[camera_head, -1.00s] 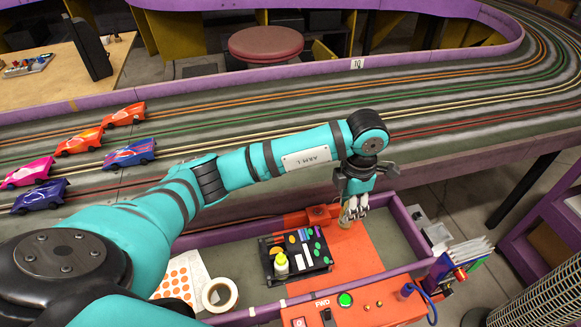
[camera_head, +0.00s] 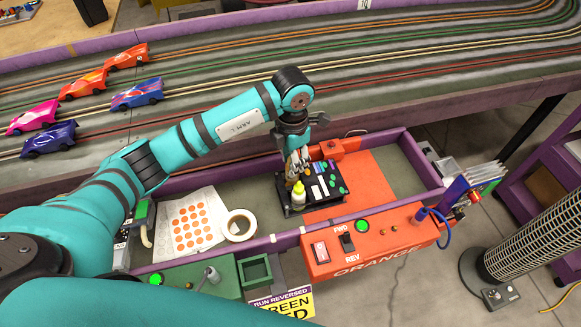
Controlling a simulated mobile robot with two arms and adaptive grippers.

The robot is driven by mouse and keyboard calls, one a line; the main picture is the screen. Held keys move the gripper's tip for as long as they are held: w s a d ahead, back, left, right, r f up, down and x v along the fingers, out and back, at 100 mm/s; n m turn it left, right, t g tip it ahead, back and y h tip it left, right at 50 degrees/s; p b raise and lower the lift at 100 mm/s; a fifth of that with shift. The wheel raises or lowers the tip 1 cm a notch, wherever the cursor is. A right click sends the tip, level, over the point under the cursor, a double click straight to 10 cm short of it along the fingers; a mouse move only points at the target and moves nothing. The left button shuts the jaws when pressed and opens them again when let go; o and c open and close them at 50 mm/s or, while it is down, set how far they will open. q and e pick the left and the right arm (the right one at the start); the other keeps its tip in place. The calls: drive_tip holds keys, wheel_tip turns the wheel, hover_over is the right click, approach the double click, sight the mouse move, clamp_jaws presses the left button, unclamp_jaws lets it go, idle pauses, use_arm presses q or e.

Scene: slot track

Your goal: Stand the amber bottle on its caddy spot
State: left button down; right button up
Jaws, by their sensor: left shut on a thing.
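My left gripper (camera_head: 297,161) points down over the back left part of the black caddy (camera_head: 291,211). It is shut on the amber bottle (camera_head: 291,174), which is mostly hidden by the fingers. The bottle looks about upright; I cannot tell whether its base touches the caddy. A bottle with a yellow top and pale body (camera_head: 298,193) stands at the caddy's front left, just in front of the amber bottle. White, green and purple items fill the caddy's middle and right. My right gripper is not in view.
The caddy sits in a purple-edged trough, partly on an orange panel (camera_head: 366,180). A tape roll (camera_head: 238,225) and a sheet of orange dots (camera_head: 191,222) lie left of it. The orange control box (camera_head: 375,242) is in front. Several slot cars (camera_head: 137,94) stand on the track.

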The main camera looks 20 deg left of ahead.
use_arm(q)
drive_tip(key=shift+f, duration=1.65)
drive_tip(key=shift+f, duration=0.2)
drive_tip(key=c, duration=1.2)
unclamp_jaws()
wheel_tip(320, 180, up, 12)
drive_tip(key=shift+r, duration=0.25)
